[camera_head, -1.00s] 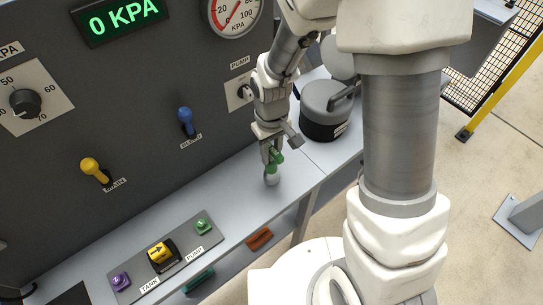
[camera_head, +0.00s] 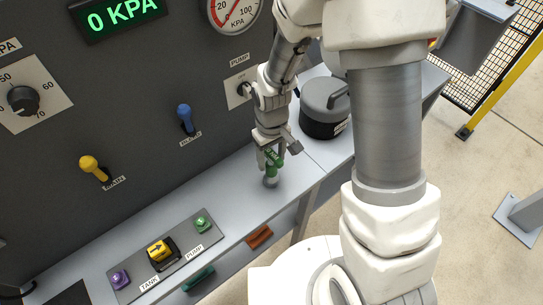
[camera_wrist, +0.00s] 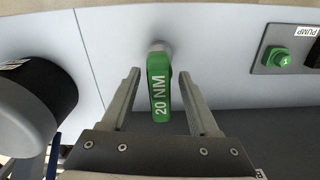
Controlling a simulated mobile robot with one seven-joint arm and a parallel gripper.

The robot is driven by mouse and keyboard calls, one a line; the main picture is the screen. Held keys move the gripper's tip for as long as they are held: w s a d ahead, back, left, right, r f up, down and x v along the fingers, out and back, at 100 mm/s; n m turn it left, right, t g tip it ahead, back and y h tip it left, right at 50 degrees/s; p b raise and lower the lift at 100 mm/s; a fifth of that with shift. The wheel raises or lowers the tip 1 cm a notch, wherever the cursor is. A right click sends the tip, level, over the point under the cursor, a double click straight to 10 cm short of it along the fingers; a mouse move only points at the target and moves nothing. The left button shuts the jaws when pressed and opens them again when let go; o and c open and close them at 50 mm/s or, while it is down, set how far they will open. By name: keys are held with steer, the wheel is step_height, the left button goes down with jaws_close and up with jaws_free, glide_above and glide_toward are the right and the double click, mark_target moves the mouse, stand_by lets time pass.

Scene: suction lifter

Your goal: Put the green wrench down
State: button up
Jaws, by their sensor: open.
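The green wrench (camera_head: 274,157) is at the right part of the grey bench, below my gripper (camera_head: 270,161), with its grey end low at the bench top. In the wrist view the green wrench (camera_wrist: 159,92) shows its handle marked "20 NM" and a grey end beyond it. My gripper (camera_wrist: 158,76) is open, with one finger on each side of the handle and a gap visible on both sides. Whether the grey end rests fully on the bench is hard to tell.
A dark round canister (camera_head: 324,110) stands to the right of my gripper on the bench. A panel with a green button (camera_head: 202,224), a yellow switch (camera_head: 160,251) and a purple button (camera_head: 120,279) lies to the left. The control wall (camera_head: 140,130) rises behind.

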steer(key=shift+r, duration=0.1)
step_height(320, 180, up, 11)
steer(key=shift+f+p, duration=0.15)
steer(key=shift+p, duration=0.4)
steer(key=s+d+r+m+t, duration=0.2)
steer(key=s+d+r, duration=0.3)
steer(key=r, duration=0.4)
steer(key=s+d+r+m+t, duration=0.3)
steer(key=s+d+r, duration=0.2)
steer(key=s+r, duration=0.2)
step_height(320, 180, up, 3)
steer(key=shift+s+d+f+t, duration=0.15)
steer(key=shift+s+d+t, duration=0.05)
steer(key=shift+d+t, duration=0.1)
steer(key=shift+c, duration=0.9)
